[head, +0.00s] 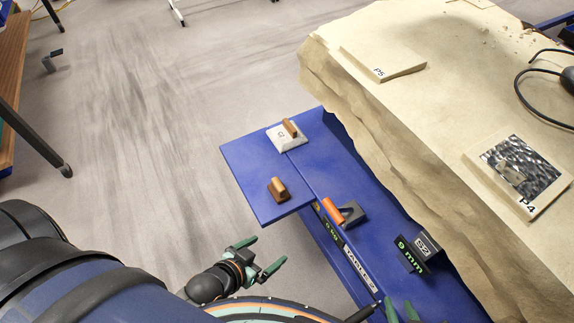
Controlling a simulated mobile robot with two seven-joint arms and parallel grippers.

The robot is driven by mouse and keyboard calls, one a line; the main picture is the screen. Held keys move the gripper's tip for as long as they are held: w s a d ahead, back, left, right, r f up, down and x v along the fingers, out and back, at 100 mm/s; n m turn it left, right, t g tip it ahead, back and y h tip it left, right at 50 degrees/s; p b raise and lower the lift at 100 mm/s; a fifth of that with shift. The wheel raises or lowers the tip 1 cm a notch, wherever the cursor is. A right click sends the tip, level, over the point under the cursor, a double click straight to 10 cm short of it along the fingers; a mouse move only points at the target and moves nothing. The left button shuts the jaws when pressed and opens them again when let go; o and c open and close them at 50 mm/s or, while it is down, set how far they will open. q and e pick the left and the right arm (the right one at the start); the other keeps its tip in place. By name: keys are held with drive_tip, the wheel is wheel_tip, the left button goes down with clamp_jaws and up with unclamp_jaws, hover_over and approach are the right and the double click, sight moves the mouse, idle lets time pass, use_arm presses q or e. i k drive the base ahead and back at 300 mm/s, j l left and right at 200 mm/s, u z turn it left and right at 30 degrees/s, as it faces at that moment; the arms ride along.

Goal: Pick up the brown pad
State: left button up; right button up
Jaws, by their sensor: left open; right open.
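The brown pad (270,197) has a dark brown base and a lighter wooden handle on top. It lies on the blue side shelf (243,158), near its front corner. My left gripper (270,251) is open and empty, below the pad in the picture and apart from it. My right gripper (401,309) shows only its green fingertips at the bottom edge, well to the right of the pad; it is open, with nothing seen between the fingers.
A white pad (284,140) with a wooden handle lies further back on the shelf. An orange-handled tool (333,210) and dark marked blocks (412,259) lie to the right. A large pale stone block (400,120) rises beside them. Floor left of the shelf is clear.

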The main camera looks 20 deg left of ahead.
sight(277, 189)
drive_tip(key=i+j, duration=0.1)
drive_tip(key=j, duration=0.9)
drive_tip(key=i+j, duration=0.15)
drive_tip(key=j, duration=0.9)
drive_tip(key=j+z, duration=0.3)
drive_tip(key=i+j+z, duration=0.1)
drive_tip(key=j+z, duration=0.25)
drive_tip(key=z, duration=1.1)
